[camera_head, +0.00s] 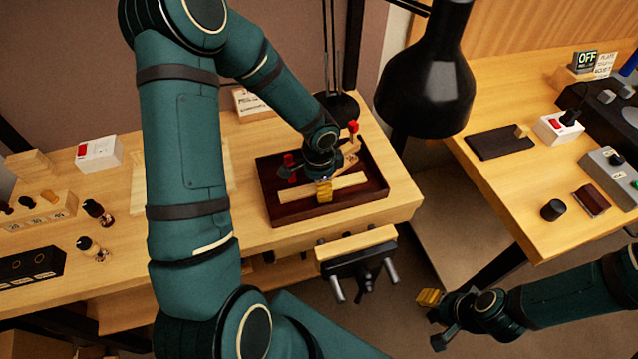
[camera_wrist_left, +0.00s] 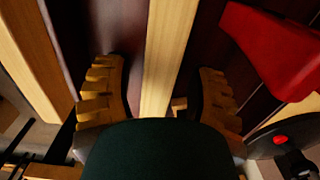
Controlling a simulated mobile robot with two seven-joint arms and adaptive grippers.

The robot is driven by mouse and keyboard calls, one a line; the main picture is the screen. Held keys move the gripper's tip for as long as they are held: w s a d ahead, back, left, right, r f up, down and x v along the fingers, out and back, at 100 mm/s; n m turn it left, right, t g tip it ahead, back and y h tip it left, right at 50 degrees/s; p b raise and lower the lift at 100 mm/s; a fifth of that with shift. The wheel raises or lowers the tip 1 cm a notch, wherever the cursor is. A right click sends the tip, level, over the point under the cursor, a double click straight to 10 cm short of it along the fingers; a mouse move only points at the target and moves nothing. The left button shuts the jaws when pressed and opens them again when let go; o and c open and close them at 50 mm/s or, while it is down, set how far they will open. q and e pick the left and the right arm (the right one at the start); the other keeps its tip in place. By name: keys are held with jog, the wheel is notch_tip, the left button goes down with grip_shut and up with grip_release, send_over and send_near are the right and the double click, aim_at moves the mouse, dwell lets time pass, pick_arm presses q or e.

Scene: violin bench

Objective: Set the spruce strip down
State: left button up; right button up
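The spruce strip (camera_head: 349,186) is a pale wooden bar lying in the dark red-brown tray (camera_head: 283,215) on the left bench. My left gripper (camera_head: 323,192) is low over the tray at the strip. In the left wrist view the strip (camera_wrist_left: 168,50) runs between the two yellow ribbed fingers, with a visible gap on each side. The left gripper is open, and part of the strip is hidden behind it. My right gripper (camera_head: 434,317) is empty and open at the lower right, away from both benches.
Red-handled tools (camera_head: 353,127) stand at the tray, one close to my left gripper. A black lamp (camera_head: 428,75) hangs to the right of the tray. A vise (camera_head: 360,258) juts from the bench front. Small bottles (camera_head: 92,248) stand at the left. A gap separates the benches.

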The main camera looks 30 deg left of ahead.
pick_arm(q)
jog(key=shift+r, duration=0.15)
pick_arm(e)
jog(key=shift+r, duration=0.15)
pick_arm(q)
notch_tip(320, 180, up, 12)
jog(key=p, duration=0.3)
jog(key=shift+p, duration=0.3)
pick_arm(e)
jog(key=r, duration=0.3)
jog(key=shift+w+r, duration=0.15)
jog(key=shift+w, duration=0.15)
